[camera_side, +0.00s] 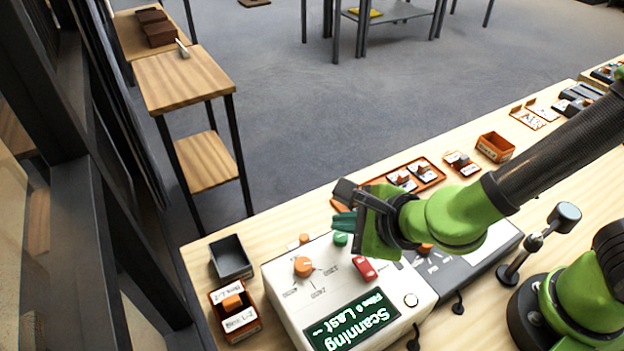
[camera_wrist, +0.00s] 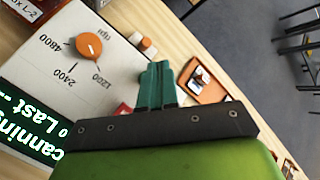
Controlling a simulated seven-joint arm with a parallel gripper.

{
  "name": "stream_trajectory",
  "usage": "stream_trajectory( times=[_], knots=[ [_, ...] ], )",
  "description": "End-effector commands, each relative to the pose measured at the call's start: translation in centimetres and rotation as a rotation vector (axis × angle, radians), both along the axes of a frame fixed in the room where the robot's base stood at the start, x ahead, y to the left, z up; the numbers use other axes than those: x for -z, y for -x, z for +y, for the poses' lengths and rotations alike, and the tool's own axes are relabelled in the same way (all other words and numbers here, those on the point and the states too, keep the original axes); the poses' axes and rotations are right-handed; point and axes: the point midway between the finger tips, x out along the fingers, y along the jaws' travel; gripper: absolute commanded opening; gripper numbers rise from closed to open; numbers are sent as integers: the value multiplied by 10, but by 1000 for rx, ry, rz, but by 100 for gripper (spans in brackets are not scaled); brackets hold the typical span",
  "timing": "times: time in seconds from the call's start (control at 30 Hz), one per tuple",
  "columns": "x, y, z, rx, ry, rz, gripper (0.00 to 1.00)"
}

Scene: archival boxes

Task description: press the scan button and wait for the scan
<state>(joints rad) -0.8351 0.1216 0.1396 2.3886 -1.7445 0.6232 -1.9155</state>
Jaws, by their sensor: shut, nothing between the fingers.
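The pale device (camera_side: 285,290) stands on the wooden bench, and its dark screen (camera_side: 352,322) reads "Scanning" and "Last" in light letters. The screen is partly in the wrist view (camera_wrist: 30,125). No button is labelled legibly as the scan button.
An orange dial (camera_side: 303,267), an orange knob (camera_side: 304,238) and a red switch (camera_side: 364,268) are close by on the device. A grey bin (camera_side: 231,258) and an orange labelled box (camera_side: 217,296) stand left. An orange tray (camera_side: 433,178) lies behind my gripper.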

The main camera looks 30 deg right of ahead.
Motion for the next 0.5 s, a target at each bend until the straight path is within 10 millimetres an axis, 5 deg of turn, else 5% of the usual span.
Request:
stream_trajectory(
  times=[0.5],
  knots=[
    [-32,-1,0,3,-5,-4,0]
  ],
)
